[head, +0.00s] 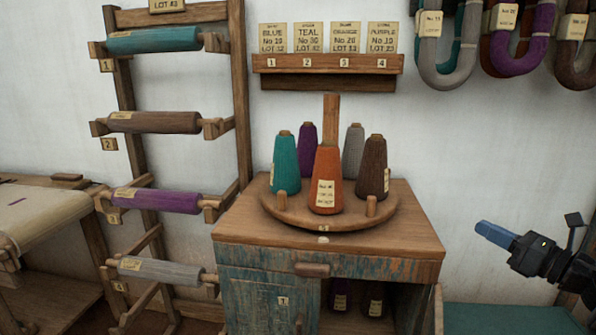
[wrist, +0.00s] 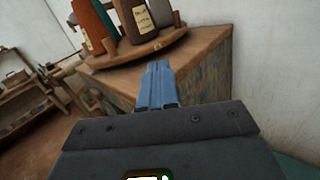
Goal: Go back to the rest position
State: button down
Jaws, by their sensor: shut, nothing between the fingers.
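My gripper (head: 482,228) is at the right side of the head view, off to the right of the wooden cabinet and in front of the white wall. Its blue fingers are pressed together with nothing between them. In the wrist view the shut fingers (wrist: 157,68) point toward the corner of the cabinet top (wrist: 205,65). The gripper appears apart from the cabinet and the cones.
A round wooden turntable (head: 290,210) on the cabinet (head: 420,243) holds teal, purple, orange, grey and brown cones. A rack of rollers (head: 238,90) stands left. A card shelf (head: 325,64) and yarn hanks (head: 447,75) hang on the wall. A greenish surface (head: 500,318) lies lower right.

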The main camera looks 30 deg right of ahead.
jog(key=a+f+m+t, duration=0.3)
jog(key=a+m, duration=0.7)
jog(key=a, duration=1.2)
jog(key=s+a+m+t+h, duration=0.1)
jog(key=s+a+m+h, duration=0.3)
jog(key=s+a+m, duration=0.6)
jog(key=s+a+f+m+g+y, duration=0.1)
jog(key=s+a+m+g, duration=0.3)
jog(key=s+m, duration=0.4)
jog(key=s+a+f+m+g+y+p, duration=0.1)
jog(key=s+a+f+m+g, duration=0.1)
jog(key=s+m, duration=0.5)
jog(key=s+a+g, duration=0.1)
jog(key=s, duration=0.3)
jog(key=shift+s+a+f+m+g, duration=0.15)
jog(key=shift+a+f+m+g, duration=0.1)
jog(key=shift+a+m+g, duration=0.15)
